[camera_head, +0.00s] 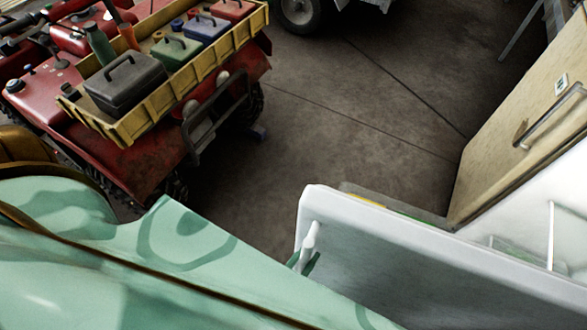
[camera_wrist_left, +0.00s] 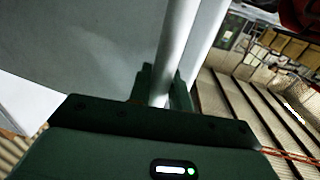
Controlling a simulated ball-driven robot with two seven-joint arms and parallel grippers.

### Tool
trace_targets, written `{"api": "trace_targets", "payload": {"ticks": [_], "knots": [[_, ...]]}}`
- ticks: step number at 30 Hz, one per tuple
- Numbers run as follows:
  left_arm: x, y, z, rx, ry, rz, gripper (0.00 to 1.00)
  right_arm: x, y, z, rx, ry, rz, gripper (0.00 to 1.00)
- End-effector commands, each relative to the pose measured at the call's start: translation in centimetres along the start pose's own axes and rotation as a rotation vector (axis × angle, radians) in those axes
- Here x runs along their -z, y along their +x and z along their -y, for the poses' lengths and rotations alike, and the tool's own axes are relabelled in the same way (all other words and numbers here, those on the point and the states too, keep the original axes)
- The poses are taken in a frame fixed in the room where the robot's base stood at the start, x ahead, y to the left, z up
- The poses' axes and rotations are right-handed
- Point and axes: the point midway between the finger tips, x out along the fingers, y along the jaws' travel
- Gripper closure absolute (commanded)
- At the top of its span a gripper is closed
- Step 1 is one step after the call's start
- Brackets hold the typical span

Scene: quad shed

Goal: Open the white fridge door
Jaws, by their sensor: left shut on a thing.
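The white fridge door (camera_head: 400,255) stands open in the lower right of the head view, its outer face towards me. Its white handle (camera_head: 309,238) is near the door's left end. In the left wrist view the handle (camera_wrist_left: 178,45) is a pale bar running down between the dark fingers. My left gripper (camera_head: 305,263) is shut on the handle; its dark green fingertips show just below it. The gripper also shows in the left wrist view (camera_wrist_left: 163,85). Part of the pale fridge interior (camera_head: 530,240) shows behind the door. My right gripper is out of view.
A beige cabinet door (camera_head: 530,110) with a metal handle stands at the right, beyond the fridge door. A red quad (camera_head: 130,170) with a yellow rack (camera_head: 150,118) of boxes stands at upper left. Bare concrete floor (camera_head: 340,120) lies between. My pale green arm covers the lower left.

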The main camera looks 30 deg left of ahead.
Motion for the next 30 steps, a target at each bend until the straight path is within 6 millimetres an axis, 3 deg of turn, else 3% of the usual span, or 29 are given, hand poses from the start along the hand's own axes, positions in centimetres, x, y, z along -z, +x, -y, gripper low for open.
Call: {"api": "trace_targets", "payload": {"ticks": [7,8,9,26,30], "knots": [[0.5,0.3,0.3,0.01,-0.003,-0.016,1.0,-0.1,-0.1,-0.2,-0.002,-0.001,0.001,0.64],[0.5,0.3,0.3,0.009,-0.003,-0.015,0.72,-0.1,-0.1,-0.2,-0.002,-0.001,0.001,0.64],[0.5,0.2,0.3,0.009,-0.003,-0.014,0.61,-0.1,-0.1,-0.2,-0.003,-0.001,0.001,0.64],[0.2,0.0,0.0,0.002,-0.002,-0.005,0.61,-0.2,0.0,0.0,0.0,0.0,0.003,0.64],[0.0,-1.3,0.0,0.001,-0.002,-0.003,0.61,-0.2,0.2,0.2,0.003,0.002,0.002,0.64]]}}
